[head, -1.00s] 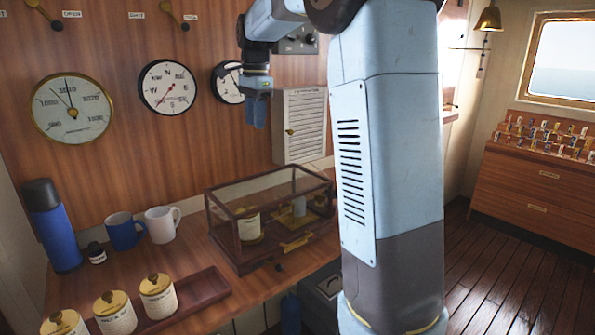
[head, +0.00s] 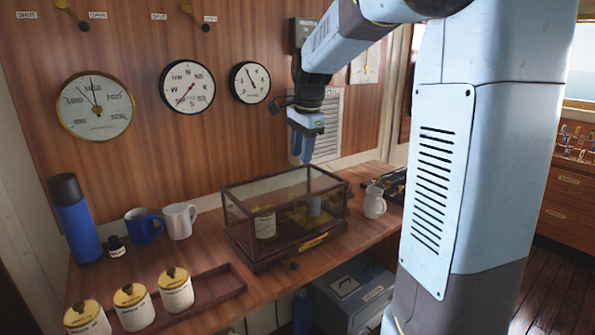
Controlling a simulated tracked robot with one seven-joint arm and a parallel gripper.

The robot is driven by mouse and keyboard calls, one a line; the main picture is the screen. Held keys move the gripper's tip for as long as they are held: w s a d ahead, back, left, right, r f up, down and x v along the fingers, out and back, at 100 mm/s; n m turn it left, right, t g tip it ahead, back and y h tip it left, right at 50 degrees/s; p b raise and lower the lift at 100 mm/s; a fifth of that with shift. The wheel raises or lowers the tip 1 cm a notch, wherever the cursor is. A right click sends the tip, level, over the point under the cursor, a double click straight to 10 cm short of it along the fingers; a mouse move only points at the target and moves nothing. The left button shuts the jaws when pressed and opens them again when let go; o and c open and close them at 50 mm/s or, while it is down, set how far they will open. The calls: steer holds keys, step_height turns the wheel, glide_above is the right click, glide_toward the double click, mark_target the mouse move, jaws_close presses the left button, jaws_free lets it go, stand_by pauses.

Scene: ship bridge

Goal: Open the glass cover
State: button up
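The glass cover (head: 285,190) is a wood-framed glass case on the wooden counter, and it looks closed. A pale jar (head: 265,224) and a brass instrument with a grey cylinder show through its panes. A brass piece (head: 313,242) is on its front lower edge. My gripper (head: 302,158) hangs above the back right part of the case, fingers pointing down and apart from it. The fingers look blue and are seen nearly edge-on, so I cannot tell whether they are open or shut. Nothing shows held in them.
A white jug (head: 374,202) stands right of the case. A wooden tray (head: 222,283) with several lidded jars lies at front left. A blue flask (head: 75,218), an ink bottle (head: 116,246), a blue mug (head: 143,227) and a white mug (head: 179,220) stand at left. Gauges hang on the wall.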

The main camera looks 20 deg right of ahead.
glide_above(299, 191)
steer(key=shift+d+f, duration=0.1)
steer(key=shift+f, duration=2.95)
steer(key=shift+c, duration=0.2)
jaws_close()
steer(key=shift+o, duration=0.2)
jaws_free()
steer(key=shift+r, duration=0.1)
step_height(299, 191, up, 13)
steer(key=s, duration=0.2)
steer(key=shift+d+r, duration=0.15)
steer(key=shift+d, duration=0.2)
